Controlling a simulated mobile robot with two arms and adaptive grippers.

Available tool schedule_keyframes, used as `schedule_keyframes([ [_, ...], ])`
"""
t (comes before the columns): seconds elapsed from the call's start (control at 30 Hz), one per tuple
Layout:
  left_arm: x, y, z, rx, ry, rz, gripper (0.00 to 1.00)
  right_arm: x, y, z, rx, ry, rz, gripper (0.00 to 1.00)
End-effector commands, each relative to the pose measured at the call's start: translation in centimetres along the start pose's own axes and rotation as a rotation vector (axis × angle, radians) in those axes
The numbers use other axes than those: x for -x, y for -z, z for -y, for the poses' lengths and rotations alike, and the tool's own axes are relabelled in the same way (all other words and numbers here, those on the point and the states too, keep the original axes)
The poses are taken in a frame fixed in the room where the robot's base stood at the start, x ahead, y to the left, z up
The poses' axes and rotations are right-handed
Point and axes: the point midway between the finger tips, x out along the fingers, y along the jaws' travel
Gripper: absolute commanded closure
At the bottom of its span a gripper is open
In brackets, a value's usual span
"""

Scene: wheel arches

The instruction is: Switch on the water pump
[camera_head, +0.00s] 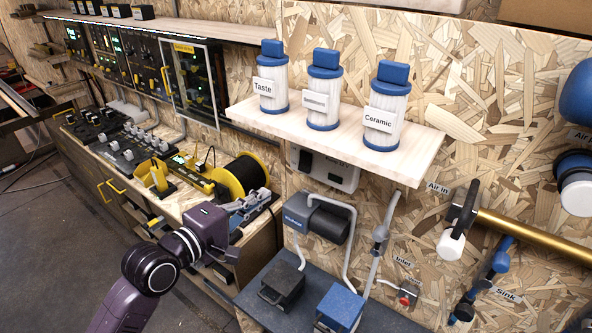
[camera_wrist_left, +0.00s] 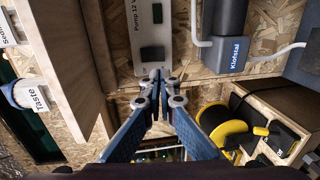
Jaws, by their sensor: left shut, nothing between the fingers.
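A white switch panel (camera_head: 340,176) is on the wood-chip wall below the filter shelf, with a dark rocker switch (camera_head: 305,160) at its left end. In the left wrist view the panel (camera_wrist_left: 165,30) reads "Pump 12 V", and its dark rocker (camera_wrist_left: 152,54) is just beyond my fingertips. I cannot tell whether the rocker is on or off. My left gripper (camera_head: 262,199) is shut and empty, left of and below the panel in the head view. Its closed fingertips (camera_wrist_left: 157,74) point toward the panel; contact is not clear. A blue-grey pump (camera_head: 328,219) is below the panel. My right gripper is not in view.
A wooden shelf (camera_head: 410,158) with three blue-capped filters juts out above the panel. A yellow cable reel (camera_head: 242,178) is on the workbench at left. Hoses, valves and a brass pipe (camera_head: 535,234) are at right.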

Motion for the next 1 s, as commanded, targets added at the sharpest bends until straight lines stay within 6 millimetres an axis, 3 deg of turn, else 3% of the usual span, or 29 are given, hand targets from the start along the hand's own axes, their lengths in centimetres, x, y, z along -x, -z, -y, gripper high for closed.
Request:
schedule_keyframes([
  [0.1,-0.1,0.1,0.0,0.000,0.000,-0.001,1.00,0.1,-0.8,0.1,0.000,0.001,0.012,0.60],
  [0.27,-1.4,0.1,-0.2,0.001,0.000,-0.001,1.00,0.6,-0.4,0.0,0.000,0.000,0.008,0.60],
  [0.5,-5.6,0.1,-0.2,-0.001,0.001,-0.001,1.00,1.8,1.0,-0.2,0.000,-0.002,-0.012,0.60],
  [0.8,-10.6,0.1,-0.2,-0.003,0.001,-0.001,1.00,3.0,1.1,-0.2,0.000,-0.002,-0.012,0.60],
  [1.0,-12.9,0.1,-0.1,-0.001,0.001,-0.002,1.00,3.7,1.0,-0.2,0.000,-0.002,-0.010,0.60],
])
